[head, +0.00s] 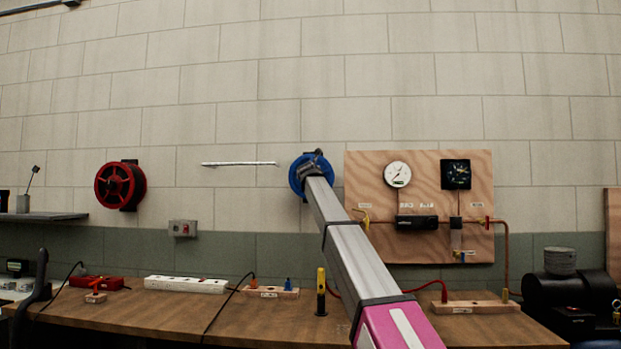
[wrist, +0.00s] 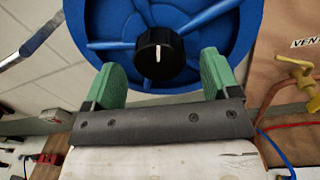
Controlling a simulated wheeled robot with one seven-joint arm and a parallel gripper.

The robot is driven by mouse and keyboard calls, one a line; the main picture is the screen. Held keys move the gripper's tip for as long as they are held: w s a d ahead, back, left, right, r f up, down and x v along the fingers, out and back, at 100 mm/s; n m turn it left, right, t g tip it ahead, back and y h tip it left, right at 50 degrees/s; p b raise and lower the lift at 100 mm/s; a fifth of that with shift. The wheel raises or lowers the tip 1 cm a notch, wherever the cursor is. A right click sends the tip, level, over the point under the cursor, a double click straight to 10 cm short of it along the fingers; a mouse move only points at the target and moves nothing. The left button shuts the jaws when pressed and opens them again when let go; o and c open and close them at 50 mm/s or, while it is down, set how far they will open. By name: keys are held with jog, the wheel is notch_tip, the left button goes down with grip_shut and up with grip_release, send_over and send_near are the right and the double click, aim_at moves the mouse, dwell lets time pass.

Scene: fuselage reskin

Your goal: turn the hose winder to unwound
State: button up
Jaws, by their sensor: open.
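The hose winder is a blue wheel (head: 297,175) on the wall, left of the plywood gauge board. It fills the upper middle of the wrist view (wrist: 100,25). At its centre is a black knob (wrist: 152,60) with a white line that runs up and down in the wrist view. My gripper (wrist: 163,76) is open, with one green finger on either side below the knob. I cannot tell whether the fingers touch the knob or the wheel. In the head view my arm covers part of the wheel and the gripper is hard to make out.
A red reel (head: 120,186) hangs further left on the wall. The gauge board (head: 365,240) carries dials and copper pipe; a yellow valve (wrist: 303,72) is close at right in the wrist view. A metal rod (head: 240,163) is left of the wheel. A cluttered workbench (head: 180,310) runs below.

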jog(key=shift+w, duration=1.05)
jog(key=c, duration=0.9)
jog(key=shift+m, duration=0.3)
